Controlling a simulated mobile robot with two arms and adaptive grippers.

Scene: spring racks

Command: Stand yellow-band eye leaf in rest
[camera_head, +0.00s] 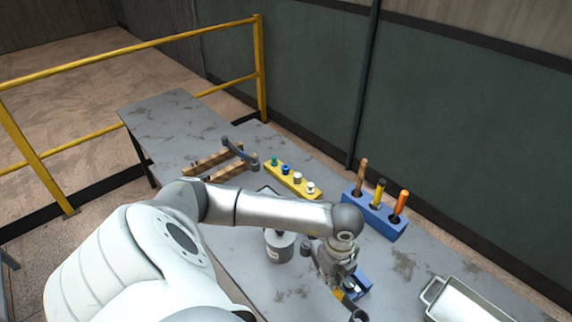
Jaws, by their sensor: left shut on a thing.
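My left gripper (345,280) is shut on a dark leaf with a yellow band (340,295). The leaf slants down to the right, and its round dark eye end (358,315) is at the bottom edge of the view. The gripper and wrist hide most of the leaf. Two wooden bars (226,173) at the back left form a rest, with another dark blue-grey eye leaf (240,152) lying across them. A small blue block (362,284) shows just beside my left gripper, partly hidden; I cannot tell whether they touch. My right gripper is not in view.
A grey cylinder (279,246) stands beside my forearm. A yellow block (291,181) holds several coloured pegs. A blue holder (375,219) carries three handled tools near the wall. A metal tray (463,304) is at lower right. The table's far left end (165,112) is clear.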

